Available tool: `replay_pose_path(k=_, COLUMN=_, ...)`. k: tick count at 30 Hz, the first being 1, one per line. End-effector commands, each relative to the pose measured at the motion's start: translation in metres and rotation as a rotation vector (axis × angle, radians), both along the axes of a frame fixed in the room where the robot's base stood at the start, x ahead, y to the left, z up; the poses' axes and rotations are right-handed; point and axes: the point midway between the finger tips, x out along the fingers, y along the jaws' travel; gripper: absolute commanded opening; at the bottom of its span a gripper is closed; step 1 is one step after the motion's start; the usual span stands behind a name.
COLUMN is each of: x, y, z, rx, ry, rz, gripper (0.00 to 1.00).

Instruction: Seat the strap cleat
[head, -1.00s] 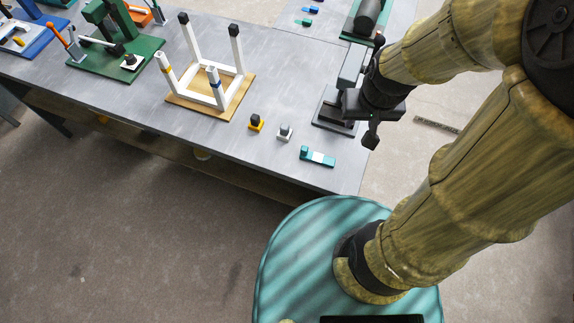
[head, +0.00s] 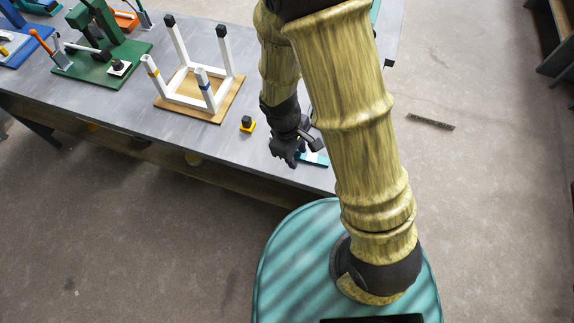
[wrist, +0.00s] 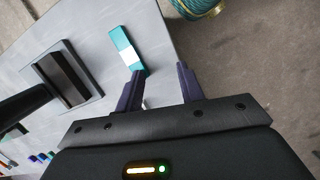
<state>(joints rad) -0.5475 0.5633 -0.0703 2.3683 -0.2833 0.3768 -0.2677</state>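None of the small pieces is clearly marked as the strap cleat. A teal bar with a white band (wrist: 126,50) lies near the table corner, and its end shows in the head view (head: 313,159). A yellow block with a dark top (head: 247,125) stands left of my gripper. My gripper (head: 288,152) is low over the table's near edge. In the wrist view its fingers (wrist: 160,72) are apart, with the teal bar beyond the left fingertip. A small pale thing (wrist: 145,103) shows between the fingers, low down and mostly hidden. The small white block is hidden in the head view.
A white upturned chair frame (head: 207,101) stands on a tan board (head: 232,98), its legs pointing up. A green fixture (head: 130,55) is further left. A dark stand (wrist: 65,75) is beside my gripper in the wrist view. Grey table (head: 120,110) is clear along the front.

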Motion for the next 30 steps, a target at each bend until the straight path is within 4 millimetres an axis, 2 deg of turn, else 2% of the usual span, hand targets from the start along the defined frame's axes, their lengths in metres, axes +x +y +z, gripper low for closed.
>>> replay_pose_path(k=1, x=-0.005, y=0.009, z=-0.017, rx=-0.025, ry=0.029, rz=0.079, gripper=0.38)
replay_pose_path(k=6, x=-0.014, y=0.022, z=-0.04, rx=-0.069, ry=0.077, rz=0.231, gripper=0.38)
replay_pose_path(k=20, x=-0.012, y=0.021, z=-0.042, rx=-0.073, ry=0.08, rz=0.242, gripper=0.38)
replay_pose_path(k=30, x=0.019, y=0.008, z=-0.041, rx=-0.071, ry=0.079, rz=0.23, gripper=0.38)
